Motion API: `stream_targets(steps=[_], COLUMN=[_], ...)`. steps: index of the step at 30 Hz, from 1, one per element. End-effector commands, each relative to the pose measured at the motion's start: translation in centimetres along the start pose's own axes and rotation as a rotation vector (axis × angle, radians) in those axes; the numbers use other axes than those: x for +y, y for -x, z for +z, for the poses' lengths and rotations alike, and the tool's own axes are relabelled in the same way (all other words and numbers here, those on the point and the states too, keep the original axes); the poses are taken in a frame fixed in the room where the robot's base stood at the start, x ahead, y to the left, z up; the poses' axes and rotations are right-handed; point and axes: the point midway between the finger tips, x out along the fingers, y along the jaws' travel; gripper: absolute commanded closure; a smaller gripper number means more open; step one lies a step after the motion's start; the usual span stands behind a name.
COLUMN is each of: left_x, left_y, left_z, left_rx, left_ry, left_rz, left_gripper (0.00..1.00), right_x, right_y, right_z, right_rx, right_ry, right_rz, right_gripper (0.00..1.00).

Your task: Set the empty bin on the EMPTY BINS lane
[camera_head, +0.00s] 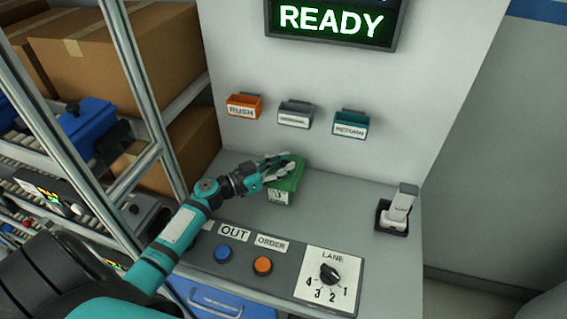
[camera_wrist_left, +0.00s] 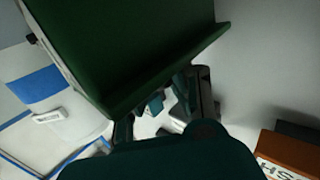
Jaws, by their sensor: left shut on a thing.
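My left gripper (camera_head: 274,170) is shut on a green box-like holder (camera_head: 283,192) with a white label, at the grey counter. I cannot tell whether the holder touches the counter. In the left wrist view the green holder (camera_wrist_left: 125,45) fills the upper middle, close to the gripper (camera_wrist_left: 160,103). A blue bin (camera_head: 88,125) sits on the rack at the left; its inside is not clear. Another blue bin front (camera_head: 212,302) shows below the counter. No lane marked EMPTY BINS is readable. My right gripper is not in view.
Orange RUSH (camera_head: 244,106), grey (camera_head: 295,114) and teal RETURN (camera_head: 350,124) holders hang on the wall. A scanner-like device (camera_head: 398,208) stands at the counter's right. A button panel with a LANE dial (camera_head: 330,273) lies in front. Rack posts and cardboard boxes (camera_head: 130,55) bound the left.

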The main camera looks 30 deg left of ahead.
Motion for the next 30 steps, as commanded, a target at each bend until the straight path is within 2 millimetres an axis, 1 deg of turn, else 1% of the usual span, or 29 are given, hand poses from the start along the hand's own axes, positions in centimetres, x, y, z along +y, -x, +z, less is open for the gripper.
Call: stream_targets(steps=[4,5,9,10,17,20,23,30], left_x=[0.0,0.0,0.0,0.0,0.0,0.0,0.0,0.0], left_y=[0.0,0.0,0.0,0.0,0.0,0.0,1.3,5.5], left_z=[0.3,0.2,0.2,0.2,0.1,-0.3,0.4,0.5], left_rx=[0.001,0.000,0.000,0.000,0.000,0.000,-0.001,-0.002], left_ry=[-0.002,-0.001,-0.001,-0.001,-0.001,0.000,-0.002,-0.002], left_rz=[0.000,0.000,0.000,0.000,0.000,-0.001,-0.002,-0.001], left_gripper=[1.00,0.82,0.64,0.61,0.61,0.61,0.61,0.61], right_x=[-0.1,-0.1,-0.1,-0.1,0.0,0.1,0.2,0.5], right_y=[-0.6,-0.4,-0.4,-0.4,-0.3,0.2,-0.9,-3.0], right_z=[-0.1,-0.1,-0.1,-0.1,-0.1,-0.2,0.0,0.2], right_rx=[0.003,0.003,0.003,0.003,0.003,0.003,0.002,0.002], right_ry=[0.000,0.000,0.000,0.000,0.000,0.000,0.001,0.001], right_rz=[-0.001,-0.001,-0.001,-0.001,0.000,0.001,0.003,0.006], right_gripper=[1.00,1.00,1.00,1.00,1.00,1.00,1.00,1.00])
